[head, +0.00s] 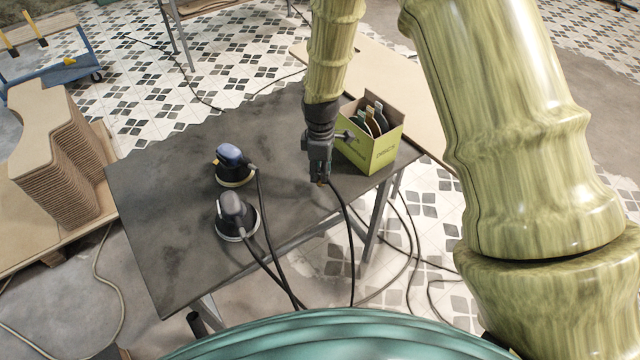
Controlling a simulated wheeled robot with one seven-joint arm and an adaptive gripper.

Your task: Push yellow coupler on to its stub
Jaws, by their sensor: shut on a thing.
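My gripper (319,181) points down over the right part of the dark table (180,250), left of the green box. It is shut on a small yellow-orange piece (320,184), seemingly the yellow coupler, mostly hidden by the fingers. A black hose (348,225) runs from beside the fingertips down over the table's front edge. I cannot tell whether the coupler touches anything below it. I cannot make out its stub.
A blue-topped sander (230,157) and a grey sander (233,206) stand on the table's left half, with hoses trailing over the front edge. An open green box (371,153) holds several dark items. Stacked curved boards (60,165) stand at left. The table's left front is clear.

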